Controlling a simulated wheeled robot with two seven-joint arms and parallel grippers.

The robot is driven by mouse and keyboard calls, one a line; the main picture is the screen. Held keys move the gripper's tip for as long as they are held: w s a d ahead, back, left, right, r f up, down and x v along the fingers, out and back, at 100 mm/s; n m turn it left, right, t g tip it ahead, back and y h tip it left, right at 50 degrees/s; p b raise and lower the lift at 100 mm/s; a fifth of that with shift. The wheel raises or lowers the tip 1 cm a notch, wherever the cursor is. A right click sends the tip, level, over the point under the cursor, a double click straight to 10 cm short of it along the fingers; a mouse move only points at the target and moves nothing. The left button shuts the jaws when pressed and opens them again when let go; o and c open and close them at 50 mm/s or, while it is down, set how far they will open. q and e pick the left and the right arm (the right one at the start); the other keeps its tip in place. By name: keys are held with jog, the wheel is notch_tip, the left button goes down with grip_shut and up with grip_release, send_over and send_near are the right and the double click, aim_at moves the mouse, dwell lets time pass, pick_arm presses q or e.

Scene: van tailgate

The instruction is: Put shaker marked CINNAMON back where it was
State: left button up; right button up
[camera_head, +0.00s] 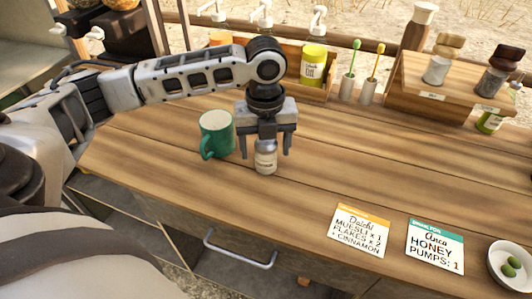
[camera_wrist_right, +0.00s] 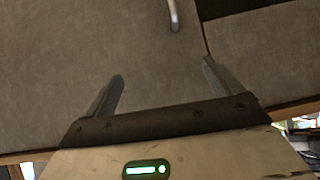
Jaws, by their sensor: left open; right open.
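A small shaker (camera_head: 265,161) with a pale body and grey lid stands upright on the wooden counter (camera_head: 330,165), just right of a green mug. Its label is too small to read for certain. My left gripper (camera_head: 266,151) points down over it, open, with one finger on each side; I cannot tell whether they touch it. A stepped wooden rack (camera_head: 415,88) at the back right holds a pale shaker (camera_head: 437,68) and a dark one (camera_head: 492,80). My right gripper (camera_wrist_right: 163,72) is open and empty in the right wrist view, in front of grey panels.
The green mug (camera_head: 216,134) is close beside my left gripper. Two order cards (camera_head: 359,230) (camera_head: 435,246) and a bowl (camera_head: 497,258) lie at front right. The counter's middle is clear.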

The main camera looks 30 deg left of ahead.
aim_at(266, 155)
pick_arm(q)
notch_tip(266, 155, down, 3)
jog(key=shift+f, duration=0.15)
jog(key=c, duration=1.2)
jog(key=shift+w, duration=0.1)
